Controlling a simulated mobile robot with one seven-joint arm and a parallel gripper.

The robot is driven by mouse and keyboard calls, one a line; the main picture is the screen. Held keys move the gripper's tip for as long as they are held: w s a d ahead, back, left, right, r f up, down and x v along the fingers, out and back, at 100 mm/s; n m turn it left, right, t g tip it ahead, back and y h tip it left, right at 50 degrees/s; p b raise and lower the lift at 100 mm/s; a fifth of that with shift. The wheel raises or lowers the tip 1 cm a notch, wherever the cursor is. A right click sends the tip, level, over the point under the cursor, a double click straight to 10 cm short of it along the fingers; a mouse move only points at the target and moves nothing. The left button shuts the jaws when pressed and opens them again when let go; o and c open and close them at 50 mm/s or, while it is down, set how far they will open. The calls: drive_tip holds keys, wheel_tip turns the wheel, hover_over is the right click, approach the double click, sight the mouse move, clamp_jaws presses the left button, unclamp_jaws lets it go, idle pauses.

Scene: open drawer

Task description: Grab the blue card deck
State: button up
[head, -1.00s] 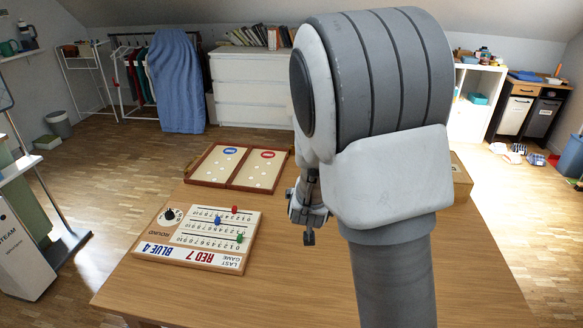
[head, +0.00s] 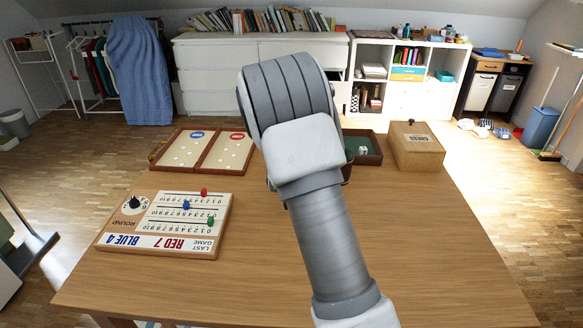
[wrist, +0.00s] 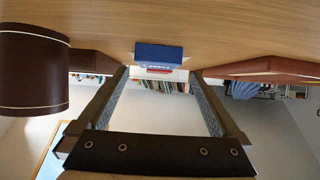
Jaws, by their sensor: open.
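In the wrist view, which shows the room upside down, the blue card deck (wrist: 158,53) stands on the wooden table. A small red thing (wrist: 160,70) shows right beside it, perhaps another deck. My gripper (wrist: 158,73) is open and empty. Its two fingers point toward the blue deck, one to each side of it in the picture; the deck looks beyond the fingertips, and the exact distance is unclear. In the head view my arm hides both the gripper and the blue deck.
A brown leather cup (wrist: 34,70) stands close at the left in the wrist view. On the table (head: 430,270) are a scoreboard (head: 168,222), a folding game board (head: 205,150), a green-lined dice tray (head: 372,158) and a wooden box (head: 416,147). The front right tabletop is clear.

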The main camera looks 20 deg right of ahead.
drive_tip(key=b+x, duration=0.1)
drive_tip(key=x, duration=0.4)
drive_tip(key=shift+d+f+b, duration=0.1)
drive_tip(key=shift+d+b, duration=0.1)
drive_tip(key=shift+b, duration=0.15)
drive_tip(key=c, duration=1.3)
